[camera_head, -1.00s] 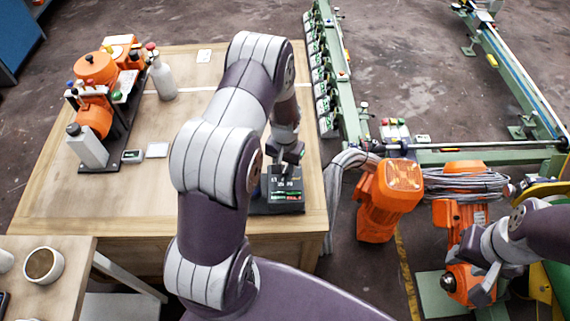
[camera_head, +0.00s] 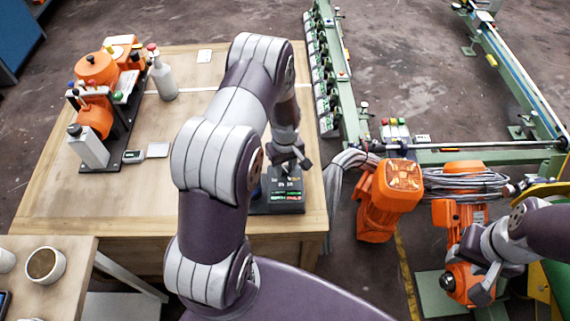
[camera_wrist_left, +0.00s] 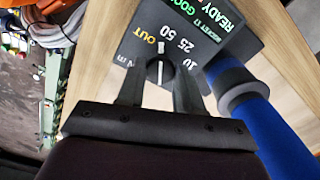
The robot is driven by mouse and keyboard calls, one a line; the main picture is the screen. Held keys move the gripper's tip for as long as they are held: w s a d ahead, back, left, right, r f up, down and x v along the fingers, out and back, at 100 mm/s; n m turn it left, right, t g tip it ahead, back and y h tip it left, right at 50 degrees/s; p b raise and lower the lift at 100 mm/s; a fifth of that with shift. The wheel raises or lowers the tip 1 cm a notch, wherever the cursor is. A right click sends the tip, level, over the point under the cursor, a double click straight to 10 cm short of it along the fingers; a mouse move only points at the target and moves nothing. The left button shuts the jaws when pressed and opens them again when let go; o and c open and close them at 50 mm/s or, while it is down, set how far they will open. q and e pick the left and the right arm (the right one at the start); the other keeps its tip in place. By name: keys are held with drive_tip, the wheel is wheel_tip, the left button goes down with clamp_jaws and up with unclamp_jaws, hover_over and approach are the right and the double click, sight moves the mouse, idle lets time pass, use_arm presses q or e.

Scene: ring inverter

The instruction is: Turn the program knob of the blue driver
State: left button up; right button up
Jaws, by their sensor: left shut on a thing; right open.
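The blue driver's dark control box (camera_head: 283,203) stands at the table's near right corner. In the left wrist view its face (camera_wrist_left: 195,35) carries a lit green screen reading READY and GOOD, and a dial marked OUT, 10, 25 and 50. The program knob (camera_wrist_left: 160,70) has a white pointer mark and sits between my left fingers. My left gripper (camera_wrist_left: 158,88) is shut on it; in the head view this gripper (camera_head: 288,168) is over the box's far edge. The blue driver (camera_wrist_left: 268,130) with its grey collar is beside the box. My right gripper (camera_head: 482,283) is open, by an orange motor.
An orange machine (camera_head: 97,68), a grey bottle (camera_head: 163,78) and a white canister (camera_head: 90,150) stand at the table's left. A green rail (camera_head: 325,75) runs past its right edge. Grey cables and an orange motor (camera_head: 390,200) are right of the box. The table's middle is clear.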

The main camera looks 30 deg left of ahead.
sight(285, 169)
use_arm(q)
drive_tip(key=n, duration=0.5)
drive_tip(key=shift+n, duration=0.3)
drive_tip(key=shift+r, duration=0.1)
idle(0.4)
drive_tip(key=o, duration=1)
drive_tip(key=shift+o, duration=0.2)
wheel_tip(285, 169, up, 13)
drive_tip(key=shift+b, duration=0.3)
drive_tip(key=shift+f, duration=0.2)
